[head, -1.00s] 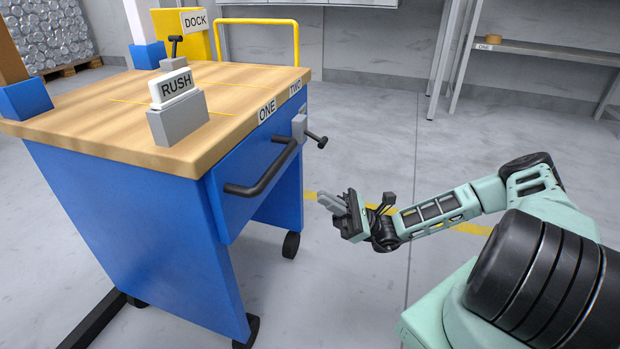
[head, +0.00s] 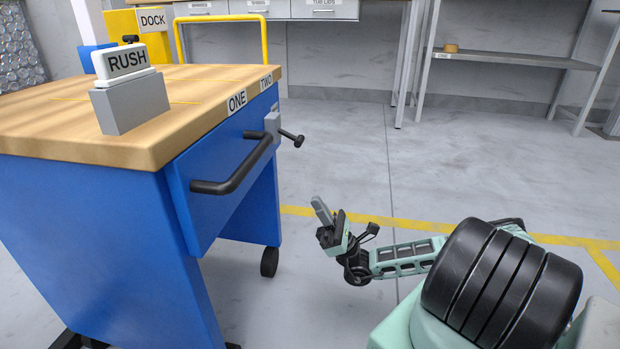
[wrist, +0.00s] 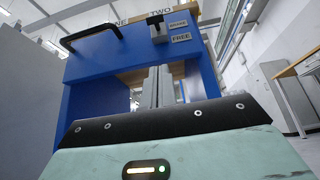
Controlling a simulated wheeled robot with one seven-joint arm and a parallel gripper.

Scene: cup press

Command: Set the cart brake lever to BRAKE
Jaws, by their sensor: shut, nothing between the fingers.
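The blue cart (head: 100,230) with a wooden top stands at left. Its brake lever (head: 291,138), a black bar with a knob, sticks out from a grey plate (head: 272,123) on the drawer side under TWO. In the wrist view the lever (wrist: 154,19) shows high up, beside a BRAKE label (wrist: 178,23) above a FREE label (wrist: 181,37). I cannot tell for sure which label it is set to. My gripper (head: 321,209) is shut and empty, right of and below the lever, apart from the cart. Its fingers (wrist: 158,86) point toward the cart.
A black drawer handle (head: 235,170) juts out left of the lever. A RUSH sign (head: 126,62) stands on the cart top. A yellow DOCK post (head: 152,22) and yellow rail (head: 264,40) are behind. Open floor lies right of the cart; a shelf (head: 500,58) stands at the back right.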

